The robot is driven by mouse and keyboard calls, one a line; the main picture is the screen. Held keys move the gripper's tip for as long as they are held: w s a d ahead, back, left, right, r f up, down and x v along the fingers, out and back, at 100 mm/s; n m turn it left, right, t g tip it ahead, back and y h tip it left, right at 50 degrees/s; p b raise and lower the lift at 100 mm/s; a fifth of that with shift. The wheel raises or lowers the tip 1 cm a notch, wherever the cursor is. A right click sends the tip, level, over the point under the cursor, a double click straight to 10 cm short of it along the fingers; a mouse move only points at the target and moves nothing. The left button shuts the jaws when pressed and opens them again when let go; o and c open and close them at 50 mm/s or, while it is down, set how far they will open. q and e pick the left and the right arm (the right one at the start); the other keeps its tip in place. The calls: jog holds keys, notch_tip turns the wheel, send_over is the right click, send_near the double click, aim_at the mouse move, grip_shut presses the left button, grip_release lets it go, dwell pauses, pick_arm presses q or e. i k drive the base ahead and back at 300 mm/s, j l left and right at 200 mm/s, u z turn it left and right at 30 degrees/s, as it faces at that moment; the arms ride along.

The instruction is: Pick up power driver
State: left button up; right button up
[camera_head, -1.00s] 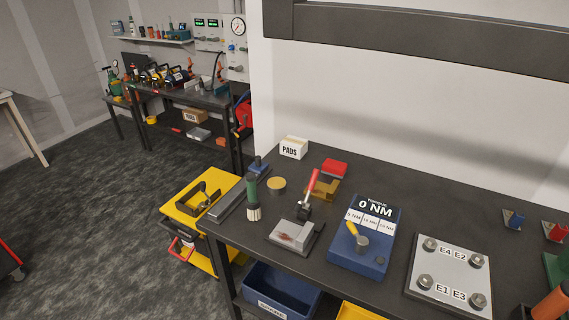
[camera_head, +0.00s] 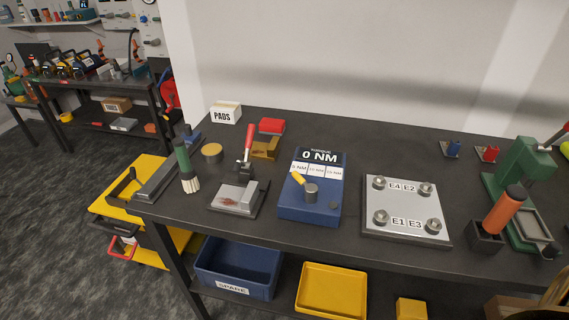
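An orange cylinder with a dark top (camera_head: 504,207) leans in a small black holder (camera_head: 484,238) at the right of the dark bench. It may be the power driver, but I cannot tell for sure. A brush with a green handle (camera_head: 182,157) stands at the bench's left end. Neither of my grippers is in view.
The dark bench (camera_head: 340,238) carries a blue torque tester (camera_head: 301,209) reading 0 NM, a grey plate with bolts (camera_head: 404,230), a clamp fixture (camera_head: 236,197) and a green press (camera_head: 520,172). Below are a blue bin (camera_head: 238,265) and a yellow bin (camera_head: 331,290).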

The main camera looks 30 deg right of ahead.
aim_at(514, 196)
jog(key=z, duration=0.45)
jog(key=l+z, duration=0.1)
jog(key=z, duration=1.3)
jog(key=i+z, duration=0.1)
jog(key=z, duration=0.35)
